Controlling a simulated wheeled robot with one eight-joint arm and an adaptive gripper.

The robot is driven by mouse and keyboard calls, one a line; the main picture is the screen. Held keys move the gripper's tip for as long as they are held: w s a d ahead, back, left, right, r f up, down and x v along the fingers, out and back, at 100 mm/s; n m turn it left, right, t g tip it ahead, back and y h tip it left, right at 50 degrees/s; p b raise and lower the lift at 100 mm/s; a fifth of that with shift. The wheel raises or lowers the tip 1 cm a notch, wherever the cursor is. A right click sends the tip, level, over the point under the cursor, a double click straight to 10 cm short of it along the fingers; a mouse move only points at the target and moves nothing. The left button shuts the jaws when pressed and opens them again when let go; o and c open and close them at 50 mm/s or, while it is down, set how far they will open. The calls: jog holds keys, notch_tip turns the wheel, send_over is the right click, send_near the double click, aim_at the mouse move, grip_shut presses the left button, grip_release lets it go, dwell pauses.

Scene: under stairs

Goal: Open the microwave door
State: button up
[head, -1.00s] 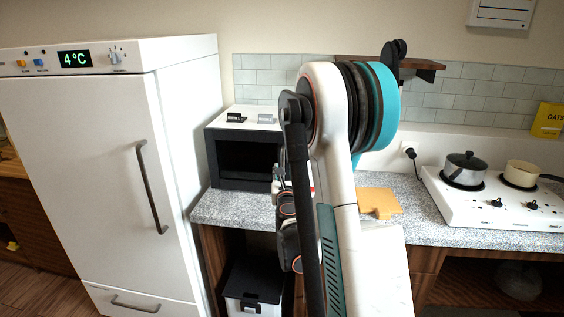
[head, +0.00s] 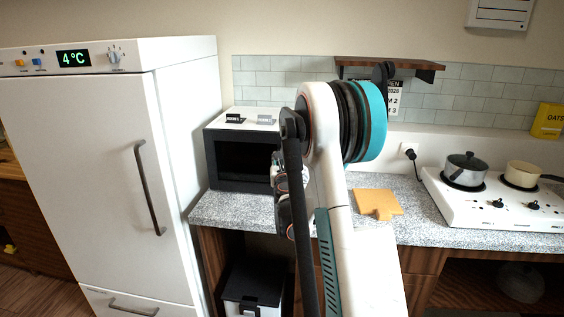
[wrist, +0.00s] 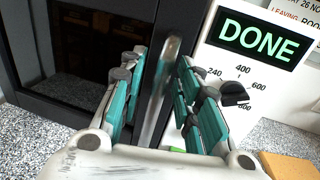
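The microwave (head: 212,160) is a white box with a dark front, standing on the counter beside the fridge. Its dark door (wrist: 85,50) appears closed in the wrist view. A vertical metal handle (wrist: 160,95) runs along the door's right edge. My gripper (wrist: 160,80) has its teal-padded fingers on either side of the handle, spread apart with gaps visible. The handle stands between them, and I cannot tell whether either finger touches it. The control panel (wrist: 222,55) to the right shows a green "DONE". In the head view my arm hides the handle and most of my gripper.
A tall white fridge (head: 80,180) stands close on the left. A yellow-orange board (head: 375,202) lies on the counter (head: 425,230) to the right. Farther right is a white stove (head: 500,212) with two pots. A wooden shelf (head: 355,62) hangs above.

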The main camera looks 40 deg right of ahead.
grip_shut()
jog(key=shift+a, duration=0.1)
